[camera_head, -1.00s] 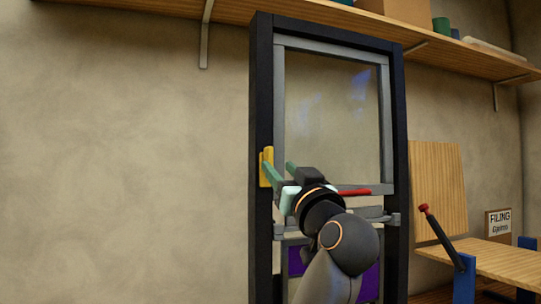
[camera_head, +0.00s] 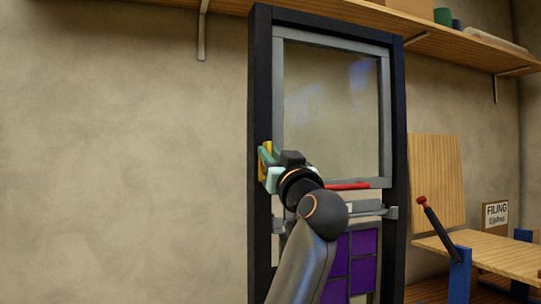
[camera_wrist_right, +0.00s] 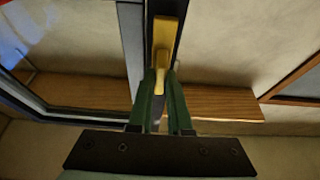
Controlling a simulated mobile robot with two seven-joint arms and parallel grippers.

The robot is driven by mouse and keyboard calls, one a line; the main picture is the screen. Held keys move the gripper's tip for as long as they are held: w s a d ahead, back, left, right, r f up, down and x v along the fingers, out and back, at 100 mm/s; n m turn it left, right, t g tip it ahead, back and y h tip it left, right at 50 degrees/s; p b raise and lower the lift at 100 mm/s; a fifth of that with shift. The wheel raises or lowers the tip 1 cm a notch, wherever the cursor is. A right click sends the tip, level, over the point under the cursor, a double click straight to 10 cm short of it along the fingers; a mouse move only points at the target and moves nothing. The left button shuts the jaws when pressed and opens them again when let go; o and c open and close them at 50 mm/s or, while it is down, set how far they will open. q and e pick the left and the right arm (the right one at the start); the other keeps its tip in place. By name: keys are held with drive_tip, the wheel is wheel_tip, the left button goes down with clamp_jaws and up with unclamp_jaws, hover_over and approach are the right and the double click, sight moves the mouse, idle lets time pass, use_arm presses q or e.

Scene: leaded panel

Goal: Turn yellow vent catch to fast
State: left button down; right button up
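The yellow vent catch (camera_head: 266,148) is on the left upright of the dark frame, largely covered by my right gripper in the head view. In the right wrist view the catch (camera_wrist_right: 163,45) has a yellow plate, and a narrower yellow handle runs down between my green fingers. My right gripper (camera_head: 269,158) has its fingers at the catch. In the wrist view the fingers (camera_wrist_right: 162,85) stand close on both sides of the handle, with little gap, and appear shut on it. My left gripper is not in view.
The glazed panel has a grey sash (camera_head: 278,90), a red bar (camera_head: 347,186) and purple panes (camera_head: 363,243) below. A lever with a red knob (camera_head: 421,200) stands by a wooden bench (camera_head: 495,252) at the right. A shelf (camera_head: 460,52) runs above. The wall at the left is bare.

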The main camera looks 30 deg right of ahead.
clamp_jaws()
